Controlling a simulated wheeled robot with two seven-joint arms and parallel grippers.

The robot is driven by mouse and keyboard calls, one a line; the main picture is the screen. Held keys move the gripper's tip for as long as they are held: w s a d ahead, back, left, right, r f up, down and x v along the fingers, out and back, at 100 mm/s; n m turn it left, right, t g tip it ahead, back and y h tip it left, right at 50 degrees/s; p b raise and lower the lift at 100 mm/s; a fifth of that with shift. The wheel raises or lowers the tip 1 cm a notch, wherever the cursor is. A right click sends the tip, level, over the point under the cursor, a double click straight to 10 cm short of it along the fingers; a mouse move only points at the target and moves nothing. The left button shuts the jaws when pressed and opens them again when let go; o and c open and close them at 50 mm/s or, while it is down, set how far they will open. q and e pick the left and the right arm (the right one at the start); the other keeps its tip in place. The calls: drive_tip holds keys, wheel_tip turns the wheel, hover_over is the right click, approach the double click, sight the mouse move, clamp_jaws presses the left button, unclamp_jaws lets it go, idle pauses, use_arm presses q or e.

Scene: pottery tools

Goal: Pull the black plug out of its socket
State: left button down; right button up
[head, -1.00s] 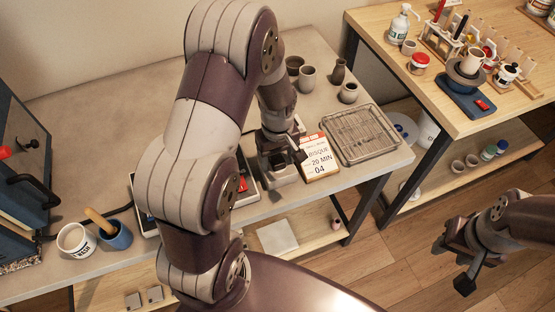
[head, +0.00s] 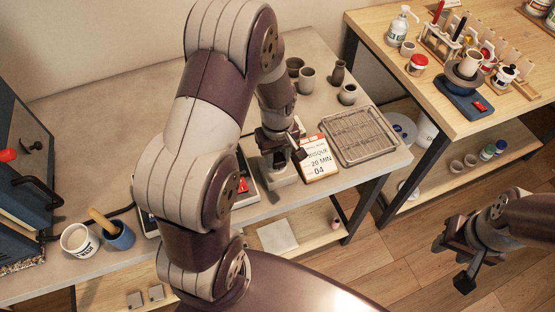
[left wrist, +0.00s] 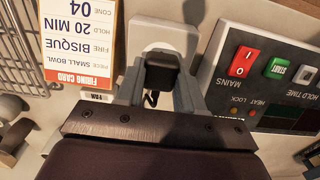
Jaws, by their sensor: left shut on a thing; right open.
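The black plug (left wrist: 161,72) is between the fingers of my left gripper (left wrist: 158,85) in the left wrist view, with part of its cord below it. The white socket (left wrist: 163,34) is directly behind the plug. I cannot tell whether the plug's pins are in the socket. In the head view my left gripper (head: 280,153) is over the socket block (head: 283,176) on the grey table, and the plug is hidden there. My right gripper (head: 465,262) is open and empty, over the floor at the right.
A control panel (left wrist: 275,75) with a red mains switch is close beside the socket. A firing card (head: 317,160) and a wire rack (head: 360,135) are on its other side. Cups (head: 308,78) stand behind. The table's front edge is near.

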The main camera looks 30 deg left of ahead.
sight(278, 157)
use_arm(q)
drive_tip(key=shift+r+p, duration=1.95)
drive_tip(key=shift+r, duration=0.4)
